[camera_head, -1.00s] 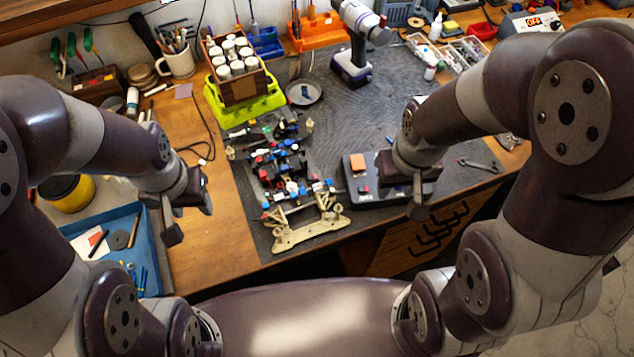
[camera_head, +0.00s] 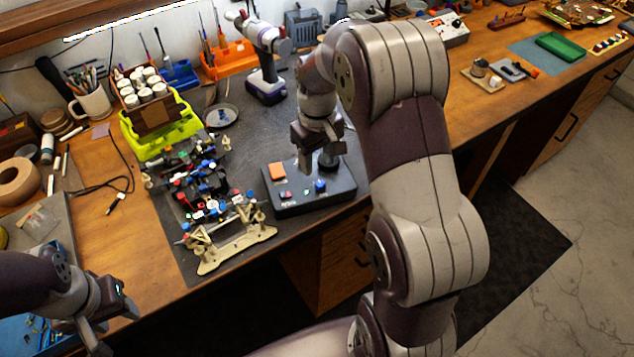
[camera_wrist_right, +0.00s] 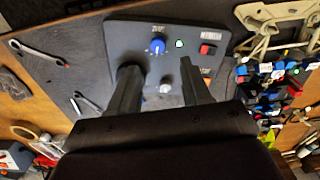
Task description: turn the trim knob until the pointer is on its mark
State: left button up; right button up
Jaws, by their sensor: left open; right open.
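The dark control box (camera_head: 345,190) lies on the mat near the bench's front edge. Its blue knob (camera_head: 320,185) sits on the front part and shows in the right wrist view (camera_wrist_right: 157,46), beside a small label. Any pointer or mark is too small to read. My right gripper (camera_head: 316,162) is over the back of the box, pointing down, open and empty. In the right wrist view its two fingers (camera_wrist_right: 158,70) stand apart, with the blue knob beyond their tips, not between them. My left gripper (camera_head: 113,325) is open and empty at lower left, away from the box.
The box also carries a green light (camera_wrist_right: 179,43), a red switch (camera_wrist_right: 207,49), a silver knob (camera_wrist_right: 165,88) and an orange square (camera_head: 277,171). A wrench (camera_wrist_right: 40,53) lies nearby.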

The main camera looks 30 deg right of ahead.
aim_at(320, 183)
jog(key=f, duration=0.4)
jog(key=s+f, duration=0.1)
jog(key=shift+d+f, duration=0.2)
jog(key=shift+f, duration=0.2)
jog(key=shift+w+a+f, duration=0.1)
jog(key=shift+w+f, duration=0.1)
jog(key=shift+f, duration=0.1)
jog(key=shift+s, duration=0.15)
jog(key=shift+c, duration=0.6)
grip_shut()
pick_arm(q)
jog(key=shift+s+d+r+p, duration=0.15)
jog(key=shift+s+r+p, duration=0.15)
jog(key=shift+s+r, duration=0.25)
jog(key=shift+w+r, duration=0.1)
jog(key=shift+r, duration=0.05)
pick_arm(e)
jog(key=shift+r, duration=0.1)
jog(key=m+p, duration=0.1)
jog(key=m, duration=0.2)
jog(key=shift+m, duration=0.4)
pick_arm(q)
notch_tip(320, 183, up, 2)
jog(key=shift+r+p, duration=0.25)
jog(key=shift+p, duration=0.55)
pick_arm(e)
jog(key=m, duration=0.5)
jog(key=shift+m, duration=0.4)
